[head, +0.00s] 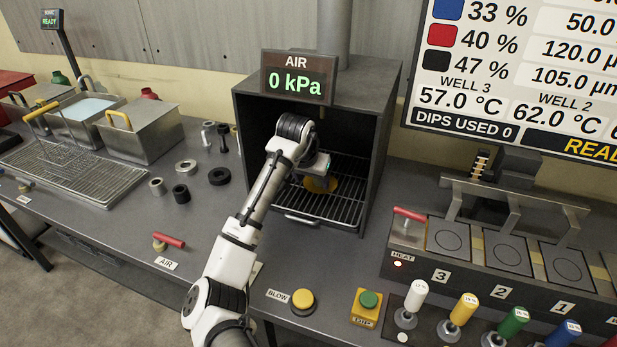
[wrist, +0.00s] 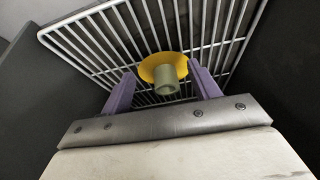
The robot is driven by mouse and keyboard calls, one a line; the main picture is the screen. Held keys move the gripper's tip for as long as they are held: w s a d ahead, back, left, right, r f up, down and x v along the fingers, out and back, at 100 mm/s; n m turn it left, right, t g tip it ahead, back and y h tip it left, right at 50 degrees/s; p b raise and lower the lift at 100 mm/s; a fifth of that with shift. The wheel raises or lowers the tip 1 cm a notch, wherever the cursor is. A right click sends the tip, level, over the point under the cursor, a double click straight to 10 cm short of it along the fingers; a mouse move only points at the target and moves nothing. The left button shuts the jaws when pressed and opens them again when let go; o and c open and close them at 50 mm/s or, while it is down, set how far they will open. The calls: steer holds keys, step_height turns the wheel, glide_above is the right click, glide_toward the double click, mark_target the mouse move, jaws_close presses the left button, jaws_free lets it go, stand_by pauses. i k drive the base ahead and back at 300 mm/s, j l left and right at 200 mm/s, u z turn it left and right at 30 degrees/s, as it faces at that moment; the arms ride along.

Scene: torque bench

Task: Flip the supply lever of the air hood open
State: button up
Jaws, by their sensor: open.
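The air hood (head: 384,88) is a dark open-fronted box with a wire rack inside. Its display (head: 297,78) reads AIR 0 kPa. The supply lever (head: 169,240) has a red handle and a brass base, and lies on the bench to the left of the hood, above the AIR label (head: 166,263). My arm reaches into the hood, and my gripper (head: 318,168) is inside it, over the rack. In the wrist view its two purple fingers (wrist: 160,88) are apart, on either side of a yellow disc with a pale green hub (wrist: 166,76). I cannot tell whether they touch it.
A yellow BLOW button (head: 302,300) and a green-topped DIP button (head: 369,299) are on the front edge. Several dark and metal rings (head: 219,176) lie left of the hood. The heated wells (head: 450,240) and coloured-handled valves stand at right. The bench around the lever is clear.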

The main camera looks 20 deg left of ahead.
mark_target(158, 237)
steer(key=k, duration=0.25)
steer(key=u, duration=1.2)
